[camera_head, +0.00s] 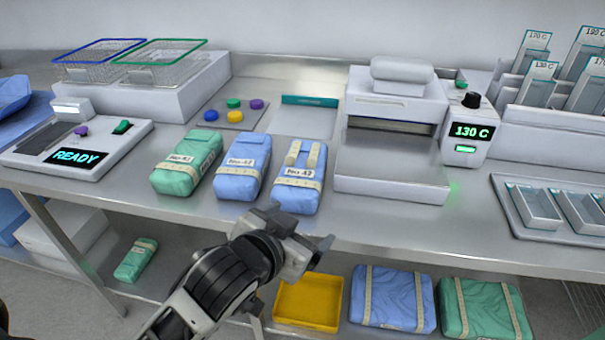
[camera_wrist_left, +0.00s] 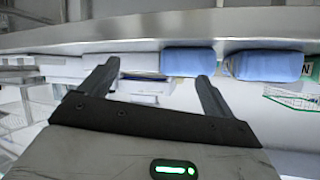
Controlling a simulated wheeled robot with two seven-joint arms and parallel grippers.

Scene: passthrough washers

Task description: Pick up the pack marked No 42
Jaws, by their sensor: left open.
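Three packs stand in a row near the front of the steel bench. The right blue pack (camera_head: 299,190) has cream straps and a label that seems to read No 42. The middle blue pack (camera_head: 240,180) has a similar label, which seems to read No 47. The green pack (camera_head: 185,178) at the left seems to read No 41. My left gripper (camera_head: 301,226) is open and empty, just in front of the bench edge by the right blue pack. In the left wrist view, upside down, the right blue pack (camera_wrist_left: 190,61) lies beyond the open fingers (camera_wrist_left: 158,70). My right gripper is out of view.
A white sealing machine (camera_head: 390,180) showing 130 C stands right of the packs. A READY unit (camera_head: 75,140) is at the left. The bench front edge (camera_head: 400,240) runs beside my gripper. The lower shelf holds a yellow tray (camera_head: 308,303) and more packs (camera_head: 392,300).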

